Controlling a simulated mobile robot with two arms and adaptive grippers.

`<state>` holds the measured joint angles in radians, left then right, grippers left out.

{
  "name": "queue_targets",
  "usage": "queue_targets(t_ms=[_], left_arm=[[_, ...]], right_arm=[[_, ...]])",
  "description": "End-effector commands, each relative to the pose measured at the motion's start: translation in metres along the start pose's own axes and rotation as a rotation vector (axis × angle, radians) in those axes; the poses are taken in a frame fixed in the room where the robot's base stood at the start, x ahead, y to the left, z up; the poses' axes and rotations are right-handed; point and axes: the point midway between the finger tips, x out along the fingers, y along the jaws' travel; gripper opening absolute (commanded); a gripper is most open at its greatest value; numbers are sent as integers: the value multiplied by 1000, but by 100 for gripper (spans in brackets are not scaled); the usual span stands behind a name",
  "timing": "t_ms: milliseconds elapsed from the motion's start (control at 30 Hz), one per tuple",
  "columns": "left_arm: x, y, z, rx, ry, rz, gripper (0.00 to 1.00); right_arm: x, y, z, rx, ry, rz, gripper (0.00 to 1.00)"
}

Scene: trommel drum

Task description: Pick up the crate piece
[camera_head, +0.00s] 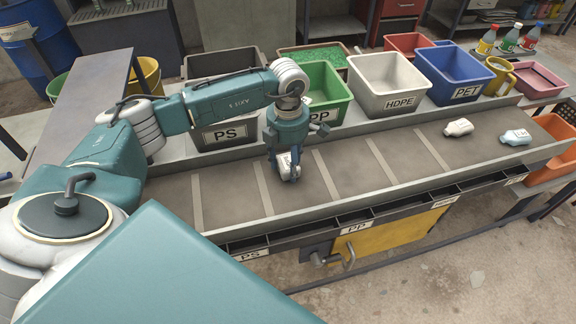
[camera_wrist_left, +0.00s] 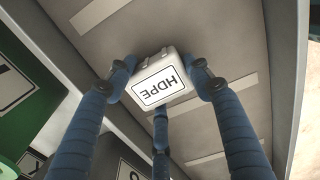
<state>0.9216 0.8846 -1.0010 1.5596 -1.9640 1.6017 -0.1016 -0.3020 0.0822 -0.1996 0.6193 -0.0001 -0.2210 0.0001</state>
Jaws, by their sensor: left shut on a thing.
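The crate piece (camera_wrist_left: 160,84) is a small white block with an HDPE label. In the left wrist view it sits between the blue fingers of my left gripper (camera_head: 286,172), which are shut on it. In the head view the crate piece (camera_head: 284,162) shows as a small pale shape under the wrist, partly hidden by the fingers. It is at or close over the grey belt (camera_head: 225,195); I cannot tell whether it touches. My right gripper is not in view.
Behind the belt stand the PS bin (camera_head: 222,133), green PP bin (camera_head: 330,95), white HDPE bin (camera_head: 388,85) and blue PET bin (camera_head: 452,72). Two pale bottles (camera_head: 458,128) (camera_head: 515,137) lie on the belt at right. Labelled slots (camera_head: 355,218) line the front edge.

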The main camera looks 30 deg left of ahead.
Motion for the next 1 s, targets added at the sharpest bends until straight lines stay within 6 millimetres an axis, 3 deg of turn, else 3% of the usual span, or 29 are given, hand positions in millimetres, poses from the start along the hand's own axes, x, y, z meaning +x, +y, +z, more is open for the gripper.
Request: queue_targets(t_ms=[167,500,700,1000], left_arm=[[-27,1,1,0,-5,4,25],[-124,1,2,0,-6,5,25],[-170,1,0,0,-3,4,25],[-191,0,0,-1,1,1,25]], right_arm=[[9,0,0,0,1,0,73],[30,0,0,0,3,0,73],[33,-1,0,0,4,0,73],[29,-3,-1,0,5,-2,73]])
